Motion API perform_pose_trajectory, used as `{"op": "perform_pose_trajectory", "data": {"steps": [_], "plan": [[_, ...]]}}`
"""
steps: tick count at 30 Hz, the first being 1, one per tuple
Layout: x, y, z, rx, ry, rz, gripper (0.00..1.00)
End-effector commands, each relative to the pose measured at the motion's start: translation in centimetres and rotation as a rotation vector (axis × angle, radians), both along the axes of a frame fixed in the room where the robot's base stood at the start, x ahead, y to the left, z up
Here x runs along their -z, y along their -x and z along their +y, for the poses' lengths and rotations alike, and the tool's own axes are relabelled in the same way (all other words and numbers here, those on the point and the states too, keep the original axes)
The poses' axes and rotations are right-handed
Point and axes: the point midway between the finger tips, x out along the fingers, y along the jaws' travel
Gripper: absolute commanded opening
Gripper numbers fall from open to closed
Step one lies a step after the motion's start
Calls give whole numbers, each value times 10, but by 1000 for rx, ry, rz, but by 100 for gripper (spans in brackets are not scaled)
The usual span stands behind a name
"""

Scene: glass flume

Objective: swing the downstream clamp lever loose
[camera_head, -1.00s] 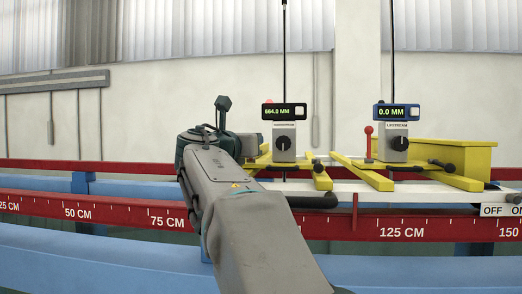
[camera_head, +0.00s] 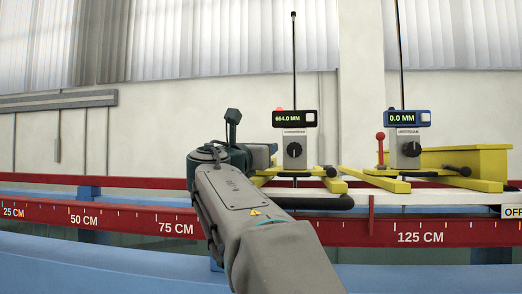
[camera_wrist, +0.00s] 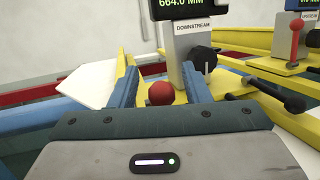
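The downstream gauge (camera_head: 294,148) is a grey post with a black knob and a display reading 664.0 MM, standing on a yellow carriage. It also shows in the wrist view (camera_wrist: 193,45), labelled DOWNSTREAM. The red ball end of the downstream clamp lever (camera_wrist: 159,93) is between my gripper's two blue fingers, with visible gaps on both sides. Its stem is hidden. My gripper (camera_wrist: 157,72) is open around the ball. In the head view my gripper (camera_head: 272,150) is just left of the downstream post, and the lever is hidden there.
The upstream gauge (camera_head: 407,150), reading 0.0 MM, stands to the right with its upright red lever (camera_head: 380,148). A black-ended clamp bar (camera_wrist: 283,96) sticks out right of my fingers. Red scaled rails (camera_head: 130,219) and blue beams (camera_head: 90,245) run along the flume.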

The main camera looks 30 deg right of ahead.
Motion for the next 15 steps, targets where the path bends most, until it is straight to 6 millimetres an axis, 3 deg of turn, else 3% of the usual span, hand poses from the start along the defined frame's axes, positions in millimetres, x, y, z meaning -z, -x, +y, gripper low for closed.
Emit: {"op": "perform_pose_trajectory", "data": {"steps": [8, 15], "plan": [[1, 3, 3, 0, 0, 0, 43], [12, 26, 37, -1, 0, -2, 43]]}}
